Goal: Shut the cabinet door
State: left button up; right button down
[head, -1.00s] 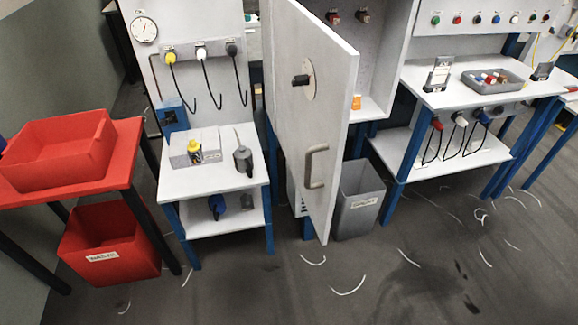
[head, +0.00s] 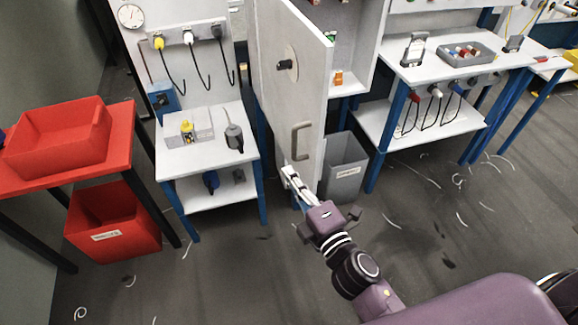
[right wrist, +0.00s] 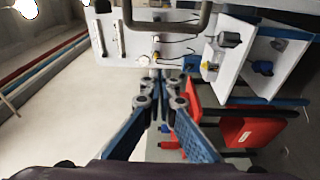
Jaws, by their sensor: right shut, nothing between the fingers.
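The white cabinet door (head: 300,100) stands open in the head view, swung out from the white cabinet (head: 366,48). It carries a grey handle (head: 296,142) and a round plate with a dark knob (head: 285,65). My right gripper (head: 289,173) is shut and empty, just below the handle and in front of the door's lower part. I cannot tell whether it touches the door. In the right wrist view its fingers (right wrist: 160,82) are together, with a dark curved handle (right wrist: 168,28) beyond them at the top. My left gripper is not in view.
A grey bin (head: 344,168) stands under the cabinet, right of the door. A small white bench (head: 205,155) is on the left, with a red table (head: 120,150) and red bins beyond. A white workbench (head: 425,72) stands right. The floor in front is largely clear, with scattered curls.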

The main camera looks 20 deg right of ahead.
jog(key=p+x, duration=0.3)
jog(key=x, duration=0.6)
jog(key=d, duration=0.4)
jog(key=shift+s+d, duration=0.1)
jog(key=shift+s, duration=0.25)
jog(key=shift+d, duration=0.1)
